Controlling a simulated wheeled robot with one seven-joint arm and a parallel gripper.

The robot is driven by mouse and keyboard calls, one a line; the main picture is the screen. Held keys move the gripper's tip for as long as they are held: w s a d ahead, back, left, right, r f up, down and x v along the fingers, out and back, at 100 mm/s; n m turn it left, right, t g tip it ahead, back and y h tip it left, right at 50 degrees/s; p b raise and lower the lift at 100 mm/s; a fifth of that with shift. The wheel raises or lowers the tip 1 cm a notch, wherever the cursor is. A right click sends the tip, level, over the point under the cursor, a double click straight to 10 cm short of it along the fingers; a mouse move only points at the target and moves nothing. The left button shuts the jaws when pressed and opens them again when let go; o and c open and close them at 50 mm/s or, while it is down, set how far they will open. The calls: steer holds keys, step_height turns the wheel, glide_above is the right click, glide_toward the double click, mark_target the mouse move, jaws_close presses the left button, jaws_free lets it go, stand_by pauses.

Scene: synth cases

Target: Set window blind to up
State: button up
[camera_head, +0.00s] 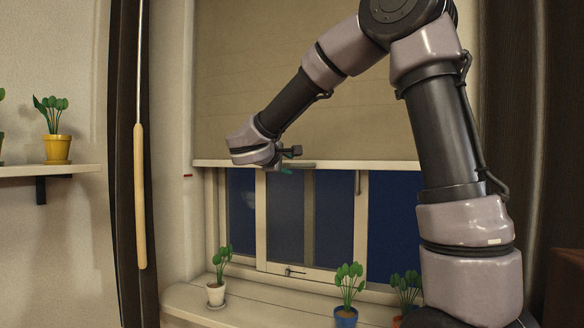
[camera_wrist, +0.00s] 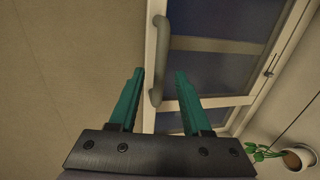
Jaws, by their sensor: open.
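The beige window blind (camera_head: 235,70) hangs over the upper part of the window, its pale bottom rail (camera_head: 380,164) level across the frame. Below it the dark panes (camera_head: 285,215) show. A grey bar handle (camera_head: 302,164) is on the bottom rail. In the wrist view the blind (camera_wrist: 70,70) fills the left side and the curved handle (camera_wrist: 162,50) stands out from the rail. My gripper (camera_wrist: 160,72) is open, its two teal fingers on either side of the handle's near end. I cannot tell whether they touch it. In the head view my gripper (camera_head: 288,166) is partly hidden by my wrist.
The sill holds a white pot plant (camera_head: 216,290), a blue pot plant (camera_head: 346,310) and a third plant (camera_head: 406,290) partly behind my arm. A shelf (camera_head: 60,170) with a yellow pot (camera_head: 57,148) is left. A wooden-handled rod (camera_head: 140,195) hangs beside a dark curtain.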

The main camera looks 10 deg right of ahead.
mark_target(291, 165)
steer(key=shift+x, duration=1.9)
jaws_close()
